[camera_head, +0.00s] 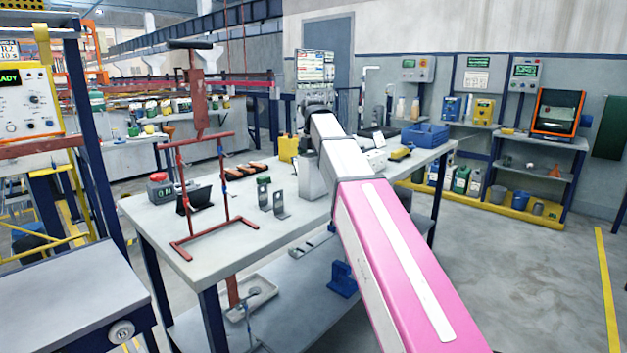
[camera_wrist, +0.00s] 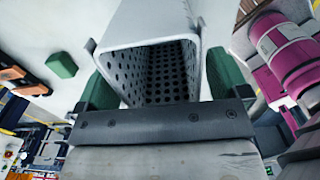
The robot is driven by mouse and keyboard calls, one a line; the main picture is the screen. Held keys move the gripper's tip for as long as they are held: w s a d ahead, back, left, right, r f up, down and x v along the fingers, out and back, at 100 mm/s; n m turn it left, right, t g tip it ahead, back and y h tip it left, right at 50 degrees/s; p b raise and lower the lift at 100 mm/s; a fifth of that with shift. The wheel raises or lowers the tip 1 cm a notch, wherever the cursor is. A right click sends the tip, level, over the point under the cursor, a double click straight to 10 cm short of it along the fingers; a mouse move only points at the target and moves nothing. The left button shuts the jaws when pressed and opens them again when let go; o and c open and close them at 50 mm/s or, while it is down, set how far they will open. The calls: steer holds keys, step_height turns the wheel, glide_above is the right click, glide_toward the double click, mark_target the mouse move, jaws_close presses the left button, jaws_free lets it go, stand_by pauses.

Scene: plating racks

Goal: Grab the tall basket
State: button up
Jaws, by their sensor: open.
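The tall basket (camera_wrist: 152,25) fills the upper middle of the wrist view. It is a light grey open-topped box with perforated inner walls. My gripper (camera_wrist: 158,75) is open, with one green finger on either side of the basket. The fingers look close to its outer walls; I cannot tell whether they touch. In the head view a plain grey box, apparently the same basket (camera_head: 312,177), stands on the workbench (camera_head: 150,213) beside my arm. My arm crosses that view, and the fingers cannot be made out there.
A red frame stand (camera_head: 213,237) is at the bench's front left. Metal brackets (camera_head: 281,204) and orange-brown blocks (camera_head: 250,169) lie left of the basket. A yellow container (camera_head: 288,149) stands behind it. A blue bin (camera_head: 424,135) is at the bench's far right.

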steer(key=shift+f, duration=0.45)
steer(key=c, duration=1.4)
steer(key=shift+o, duration=0.2)
steer(key=shift+r, duration=0.15)
